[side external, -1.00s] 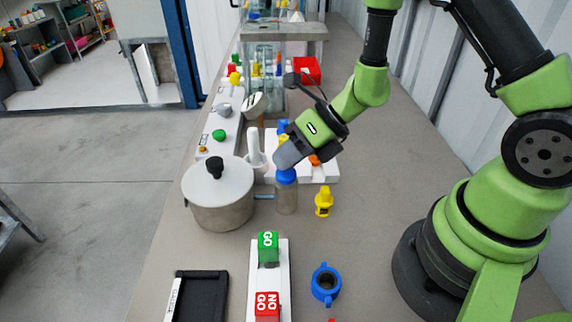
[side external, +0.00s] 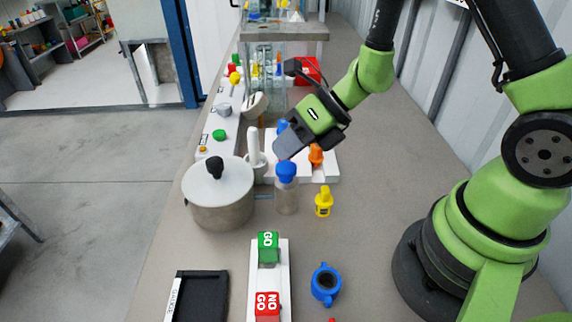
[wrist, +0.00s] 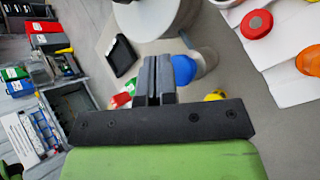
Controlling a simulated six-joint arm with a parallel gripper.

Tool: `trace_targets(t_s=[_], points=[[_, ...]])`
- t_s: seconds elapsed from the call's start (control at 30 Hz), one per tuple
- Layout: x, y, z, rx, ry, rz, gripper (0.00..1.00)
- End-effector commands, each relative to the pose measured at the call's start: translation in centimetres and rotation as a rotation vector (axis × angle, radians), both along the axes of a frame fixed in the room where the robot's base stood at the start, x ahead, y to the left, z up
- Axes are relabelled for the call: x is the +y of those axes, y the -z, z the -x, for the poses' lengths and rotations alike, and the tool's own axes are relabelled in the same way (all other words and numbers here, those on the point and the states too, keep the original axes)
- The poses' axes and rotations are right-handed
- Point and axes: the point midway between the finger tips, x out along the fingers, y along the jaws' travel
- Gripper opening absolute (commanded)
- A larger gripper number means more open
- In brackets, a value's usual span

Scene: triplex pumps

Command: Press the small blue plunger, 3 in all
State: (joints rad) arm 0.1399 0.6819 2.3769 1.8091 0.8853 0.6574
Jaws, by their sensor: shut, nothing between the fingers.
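A clear bottle with a rounded blue plunger top (side external: 286,172) stands upright on the bench, right of the steel pot; its blue top also shows in the wrist view (wrist: 184,68), just right of my fingers. My gripper (side external: 287,150) is shut and empty, tilted down, its tips slightly above the blue top and apparently clear of it. The shut fingers also show in the wrist view (wrist: 156,66). Behind, a white stepped base (side external: 327,173) carries an orange knob (side external: 316,155) and another blue part (side external: 282,126), partly hidden by my gripper. A red knob (wrist: 256,24) shows on that base in the wrist view.
The lidded pot (side external: 220,205) and a white pestle in a mortar (side external: 254,150) stand close on the left. A small yellow bottle (side external: 324,202) is at the right. GO and NO GO blocks on a white strip (side external: 285,260) and a black tray (side external: 203,295) lie in front.

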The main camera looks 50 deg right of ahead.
Motion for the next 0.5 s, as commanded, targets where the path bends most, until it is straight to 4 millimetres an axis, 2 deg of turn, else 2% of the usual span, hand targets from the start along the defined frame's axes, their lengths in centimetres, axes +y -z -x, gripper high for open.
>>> trace_targets(t_s=[0.37, 0.5], points=[[0.0, -0.2, 0.0, -0.001, -0.001, 0.0, 0.0], [0.0, -1.2, -0.1, -0.006, -0.001, 0.0, 0.0]])
